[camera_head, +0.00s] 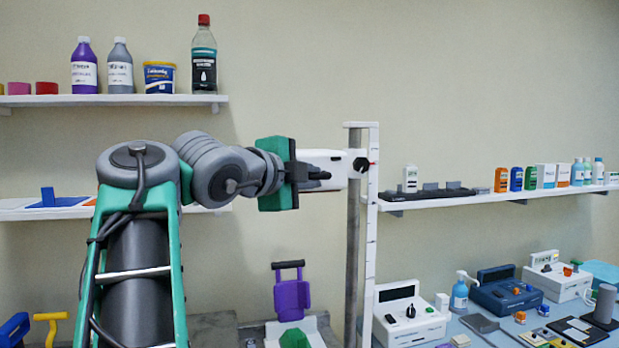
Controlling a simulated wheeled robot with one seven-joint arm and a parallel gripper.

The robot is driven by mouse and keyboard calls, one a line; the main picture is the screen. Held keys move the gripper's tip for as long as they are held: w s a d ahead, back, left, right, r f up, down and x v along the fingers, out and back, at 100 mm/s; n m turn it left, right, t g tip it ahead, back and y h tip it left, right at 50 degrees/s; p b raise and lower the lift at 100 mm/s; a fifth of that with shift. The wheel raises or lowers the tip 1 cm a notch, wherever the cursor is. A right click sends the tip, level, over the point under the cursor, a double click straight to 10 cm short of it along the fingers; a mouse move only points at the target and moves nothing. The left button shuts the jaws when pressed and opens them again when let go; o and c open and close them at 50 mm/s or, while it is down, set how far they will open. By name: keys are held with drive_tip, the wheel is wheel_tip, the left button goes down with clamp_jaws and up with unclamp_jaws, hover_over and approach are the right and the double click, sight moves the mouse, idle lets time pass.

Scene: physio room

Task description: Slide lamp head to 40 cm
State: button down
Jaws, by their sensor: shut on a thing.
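The lamp head (323,157) is a white box near the top of an upright post (353,235). A dark round knob (361,164) sits where it meets the post. A white scale strip (371,230) with dark marks runs along the post's right side; its numbers are too small to read. My gripper (318,176) reaches in from the left and is shut at the lamp head's left part. The fingers hide part of the head, and the exact contact is hard to see.
An upper left shelf (120,100) holds several bottles and a tub. A right shelf (500,197) with small boxes starts just beside the post. Below, devices such as a white console (405,315) crowd the table. A purple padded piece (291,298) stands below my gripper.

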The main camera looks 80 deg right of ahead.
wheel_tip(320, 180, down, 20)
drive_tip(key=b, duration=2)
drive_tip(key=c, duration=1.5)
unclamp_jaws()
drive_tip(key=shift+o, duration=0.2)
drive_tip(key=v, duration=0.8)
drive_tip(key=shift+p, duration=0.4)
drive_tip(key=shift+d, duration=0.15)
